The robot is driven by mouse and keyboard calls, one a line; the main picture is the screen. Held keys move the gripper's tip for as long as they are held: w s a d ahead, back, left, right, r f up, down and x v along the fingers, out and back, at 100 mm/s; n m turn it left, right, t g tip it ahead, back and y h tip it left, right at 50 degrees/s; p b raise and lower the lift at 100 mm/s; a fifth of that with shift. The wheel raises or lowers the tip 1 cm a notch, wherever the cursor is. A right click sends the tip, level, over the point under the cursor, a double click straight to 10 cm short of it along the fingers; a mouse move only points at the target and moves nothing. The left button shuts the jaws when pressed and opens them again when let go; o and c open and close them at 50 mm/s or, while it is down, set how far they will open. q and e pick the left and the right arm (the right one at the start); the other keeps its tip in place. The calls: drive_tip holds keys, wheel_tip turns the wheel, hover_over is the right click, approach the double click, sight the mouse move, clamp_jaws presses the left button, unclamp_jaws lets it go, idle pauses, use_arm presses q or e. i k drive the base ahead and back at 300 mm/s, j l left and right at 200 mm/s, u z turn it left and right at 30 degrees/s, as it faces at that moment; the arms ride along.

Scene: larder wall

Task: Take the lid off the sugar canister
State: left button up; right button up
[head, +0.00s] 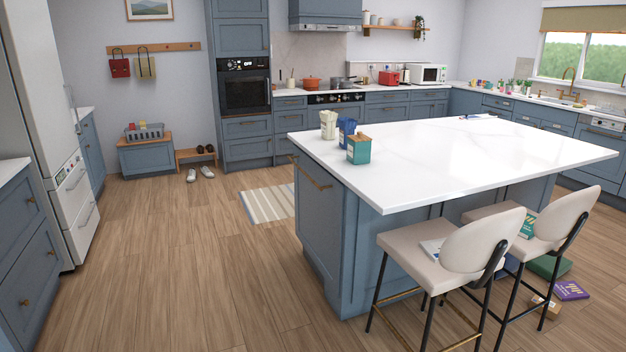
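Three containers stand in a row near the left end of the white island top. The nearest is a teal canister (358,150) with a reddish-brown lid (359,136) on it and a small pale label. Behind it is a blue container (346,131) with a pale patch. Farthest back is a cream container (328,125); its top is unclear. The labels are too small to read, so I cannot tell which one is the sugar canister. Neither of my grippers is in view.
The island top (470,155) is mostly clear. Two cream stools (425,255) stand at its near right side, with books and boxes (571,290) on the floor by them. Open wood floor (180,270) lies left of the island, with a striped rug (268,203) beyond.

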sight(360, 136)
drive_tip(key=i, duration=1.55)
drive_tip(key=i+z, duration=0.2)
drive_tip(key=i, duration=0.25)
drive_tip(key=i+j+z, duration=0.2)
drive_tip(key=i, duration=0.25)
drive_tip(key=i+j+z, duration=0.25)
drive_tip(key=i, duration=0.15)
drive_tip(key=i+j+z, duration=0.2)
drive_tip(key=i, duration=0.25)
